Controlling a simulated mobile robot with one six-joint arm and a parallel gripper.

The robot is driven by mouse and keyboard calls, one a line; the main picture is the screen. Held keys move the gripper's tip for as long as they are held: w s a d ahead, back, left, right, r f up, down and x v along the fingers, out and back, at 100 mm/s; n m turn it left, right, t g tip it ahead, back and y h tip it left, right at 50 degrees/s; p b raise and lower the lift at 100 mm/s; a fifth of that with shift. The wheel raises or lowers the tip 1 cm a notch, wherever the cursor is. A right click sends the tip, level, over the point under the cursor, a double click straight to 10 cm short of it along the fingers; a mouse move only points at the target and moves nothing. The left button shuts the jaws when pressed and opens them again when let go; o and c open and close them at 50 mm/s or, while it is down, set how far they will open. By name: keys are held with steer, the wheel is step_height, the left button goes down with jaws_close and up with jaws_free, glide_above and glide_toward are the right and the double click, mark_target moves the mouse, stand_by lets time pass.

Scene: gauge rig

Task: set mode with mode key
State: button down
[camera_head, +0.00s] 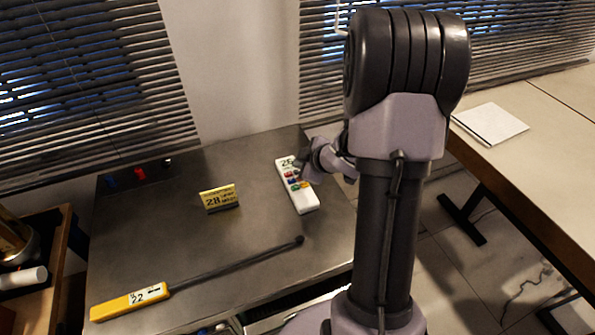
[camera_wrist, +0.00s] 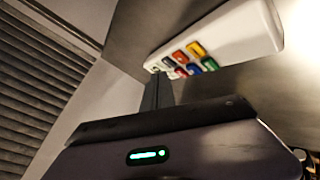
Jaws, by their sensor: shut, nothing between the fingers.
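A white handheld unit (camera_head: 308,201) with a small display and several coloured keys lies on the grey metal table. The display reads about 26, partly hidden by my gripper. My gripper (camera_head: 299,168) is over the unit's display end, beside the keys. In the wrist view its dark fingers (camera_wrist: 160,84) are shut and empty, with tips close to the end keys. I cannot tell whether they touch.
A yellow sign (camera_head: 219,198) reading 28 stands mid-table. A yellow probe (camera_head: 118,306) showing 22 lies at the front left, its long dark rod (camera_head: 230,266) reaching right. Small red and blue items are at the back left. The table between sign and unit is clear.

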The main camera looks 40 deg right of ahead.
steer(key=shift+f, duration=0.35)
steer(key=shift+f+b, duration=0.45)
steer(key=shift+b, duration=0.05)
stand_by(0.3)
steer(key=shift+r, duration=0.15)
steer(key=shift+r+p, duration=0.75)
steer(key=shift+p, duration=0.1)
steer(key=shift+f, duration=0.1)
steer(key=shift+f, duration=0.35)
steer(key=shift+f+b, duration=0.3)
steer(key=shift+b, duration=0.15)
stand_by(0.9)
steer(key=shift+r+p, duration=0.7)
steer(key=shift+r, duration=0.05)
